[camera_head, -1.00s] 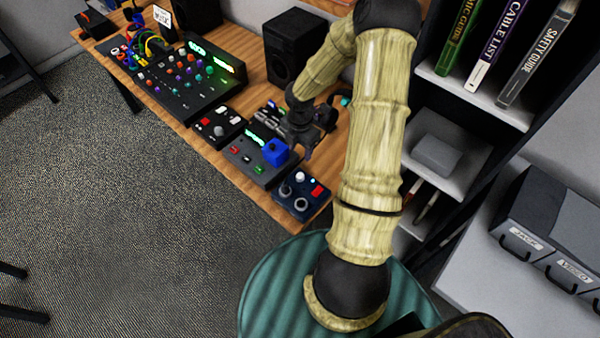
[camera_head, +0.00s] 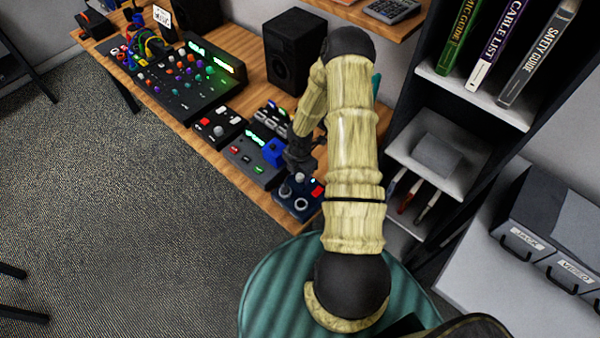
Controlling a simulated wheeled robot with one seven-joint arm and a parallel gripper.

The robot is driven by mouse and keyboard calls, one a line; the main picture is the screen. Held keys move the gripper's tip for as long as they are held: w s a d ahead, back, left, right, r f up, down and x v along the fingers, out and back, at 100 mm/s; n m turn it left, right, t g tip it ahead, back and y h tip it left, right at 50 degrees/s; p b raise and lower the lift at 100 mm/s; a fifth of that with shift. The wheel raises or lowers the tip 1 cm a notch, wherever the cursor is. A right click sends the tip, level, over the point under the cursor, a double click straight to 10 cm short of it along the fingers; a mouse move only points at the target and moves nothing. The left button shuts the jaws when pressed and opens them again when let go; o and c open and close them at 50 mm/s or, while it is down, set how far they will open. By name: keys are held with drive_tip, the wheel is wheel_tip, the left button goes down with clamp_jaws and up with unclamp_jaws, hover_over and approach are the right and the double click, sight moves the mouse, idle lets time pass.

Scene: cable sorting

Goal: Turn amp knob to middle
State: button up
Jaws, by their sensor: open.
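The small dark blue box with knobs (camera_head: 298,208), which may be the amp, sits at the near right end of the wooden table. A large knob (camera_head: 301,204) stands at its front right, another knob (camera_head: 285,191) at its left, and a red patch at its right. My gripper (camera_head: 300,172) is just above the back of this box and covers part of it. Its fingers are small and dark here, and I see nothing held between them. I cannot tell whether it touches a knob, nor which way the knobs point.
A grey box with a blue block (camera_head: 275,152) on it stands left of the gripper. A pedal with a red button (camera_head: 216,128), a large mixer (camera_head: 190,75) and a black speaker (camera_head: 292,50) are farther back. A dark shelf (camera_head: 450,155) stands at the right.

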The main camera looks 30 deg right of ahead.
drive_tip(key=c, duration=1)
drive_tip(key=shift+m, duration=0.4)
drive_tip(key=m+b, duration=0.1)
drive_tip(key=m, duration=0.2)
drive_tip(key=m+b, duration=0.1)
drive_tip(key=m, duration=0.3)
drive_tip(key=shift+m, duration=0.4)
drive_tip(key=m+b, duration=0.1)
drive_tip(key=m, duration=0.3)
drive_tip(key=shift+m, duration=0.3)
drive_tip(key=m+b, duration=0.1)
drive_tip(key=m, duration=0.3)
drive_tip(key=shift+m, duration=0.3)
